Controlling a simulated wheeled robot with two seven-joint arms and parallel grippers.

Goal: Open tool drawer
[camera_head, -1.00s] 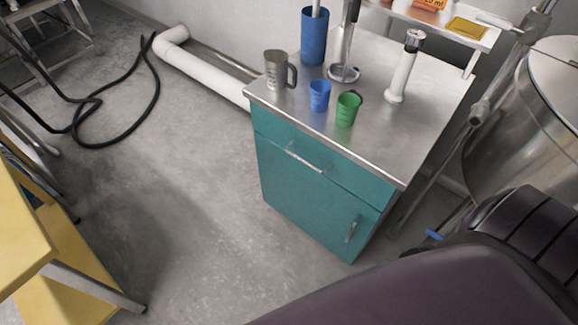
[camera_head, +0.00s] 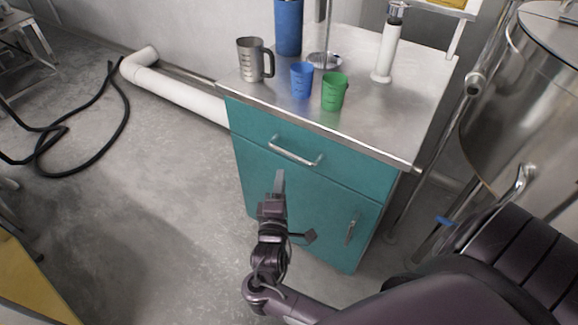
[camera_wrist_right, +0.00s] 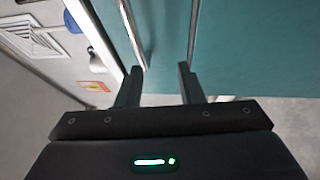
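The teal cabinet's tool drawer (camera_head: 262,131) is shut below the steel top, with a silver bar handle (camera_head: 294,151) across its front. My right gripper (camera_head: 279,176) is in front of the cabinet, just below the handle's left end in the head view. In the right wrist view the right gripper (camera_wrist_right: 160,74) has its two fingers apart with nothing between them. There the handle (camera_wrist_right: 134,36) runs along the teal drawer front, its end close to the left fingertip. I cannot tell if they touch. My left gripper is not in view.
A metal jug (camera_head: 250,60), a blue cup (camera_head: 301,80) and a green cup (camera_head: 334,92) stand on the cabinet top. The lower door has an upright handle (camera_head: 351,231). A steel tank (camera_head: 520,120) is at the right.

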